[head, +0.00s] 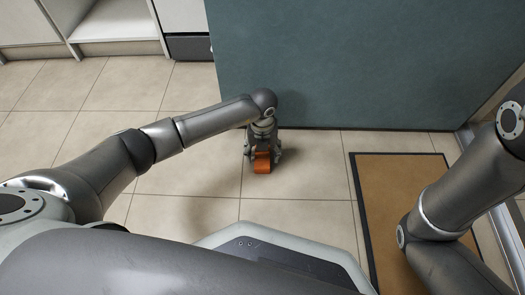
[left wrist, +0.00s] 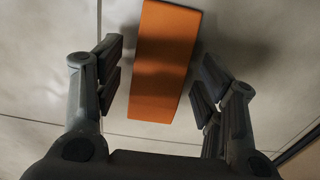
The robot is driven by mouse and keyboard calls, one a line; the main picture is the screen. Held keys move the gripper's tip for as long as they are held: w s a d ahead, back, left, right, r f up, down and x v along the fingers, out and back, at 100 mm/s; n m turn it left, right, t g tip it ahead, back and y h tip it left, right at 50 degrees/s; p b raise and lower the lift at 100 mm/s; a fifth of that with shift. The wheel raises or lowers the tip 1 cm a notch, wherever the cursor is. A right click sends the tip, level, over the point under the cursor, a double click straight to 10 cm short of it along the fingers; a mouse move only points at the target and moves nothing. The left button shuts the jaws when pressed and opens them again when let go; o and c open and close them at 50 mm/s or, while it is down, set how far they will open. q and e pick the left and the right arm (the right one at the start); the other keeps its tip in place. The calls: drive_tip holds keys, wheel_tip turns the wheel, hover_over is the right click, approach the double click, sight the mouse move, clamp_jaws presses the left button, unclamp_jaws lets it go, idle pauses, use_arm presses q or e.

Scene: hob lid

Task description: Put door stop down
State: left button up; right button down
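The orange door stop (head: 262,163) is at floor level or close to it, just in front of the lower edge of the teal door (head: 370,60). My left gripper (head: 263,156) points down over it. In the left wrist view the orange block (left wrist: 163,65) lies between the two fingers of the left gripper (left wrist: 160,85). A gap shows on each side, so the fingers are open around it and not touching it. I cannot tell for certain whether its underside rests flat on the floor. My right gripper is out of view.
A brown mat with a dark border (head: 400,185) lies at the right, partly under my right arm. Open white shelving (head: 115,25) stands at the back left. The tiled floor (head: 60,125) at the left is clear.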

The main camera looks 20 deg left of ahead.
sight(263, 154)
use_arm(q)
wheel_tip(263, 154, up, 12)
drive_tip(key=p, duration=0.9)
drive_tip(key=shift+r+p, duration=0.2)
drive_tip(key=shift+p, duration=0.1)
